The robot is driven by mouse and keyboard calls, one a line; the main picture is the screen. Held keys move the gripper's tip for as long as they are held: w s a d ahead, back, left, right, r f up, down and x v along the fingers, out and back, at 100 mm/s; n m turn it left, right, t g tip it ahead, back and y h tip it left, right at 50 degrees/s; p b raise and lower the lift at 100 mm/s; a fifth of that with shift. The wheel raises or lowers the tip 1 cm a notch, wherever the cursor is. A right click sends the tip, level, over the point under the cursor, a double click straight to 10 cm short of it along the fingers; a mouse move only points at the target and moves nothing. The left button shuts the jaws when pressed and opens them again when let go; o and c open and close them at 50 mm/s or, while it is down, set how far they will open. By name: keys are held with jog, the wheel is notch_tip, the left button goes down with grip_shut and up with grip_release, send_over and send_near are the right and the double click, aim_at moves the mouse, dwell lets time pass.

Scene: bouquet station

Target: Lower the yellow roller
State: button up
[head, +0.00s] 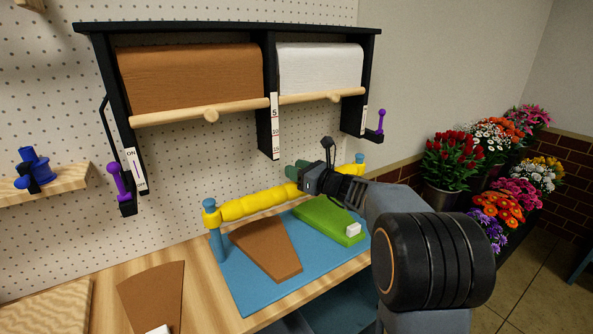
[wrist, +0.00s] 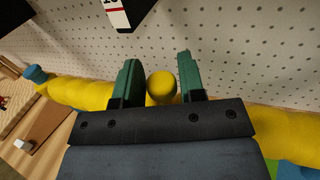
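The yellow roller (head: 258,203) is a long bar spanning the blue mat (head: 237,279), between a blue post at the left (head: 215,230) and a blue-capped post at the right (head: 360,162). It sits above the mat, near the pegboard wall. My gripper (head: 298,170) is at the roller's right half, covering part of it. In the wrist view, the green fingers of my gripper (wrist: 160,85) stand on either side of the roller's round yellow knob (wrist: 160,88). Narrow gaps seem to show beside the knob; firm contact is not visible.
A brown wrap piece (head: 268,250) and a green piece (head: 325,218) with a white block (head: 353,230) lie on the mat. A black rack (head: 268,80) with brown and white paper rolls hangs above. Potted flowers (head: 490,165) stand at the right.

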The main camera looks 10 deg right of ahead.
grip_shut()
notch_tip(320, 180, down, 10)
jog(key=b, duration=0.8)
jog(key=shift+r, duration=0.1)
jog(key=shift+o, duration=1.9)
grip_release()
jog(key=shift+s, duration=0.1)
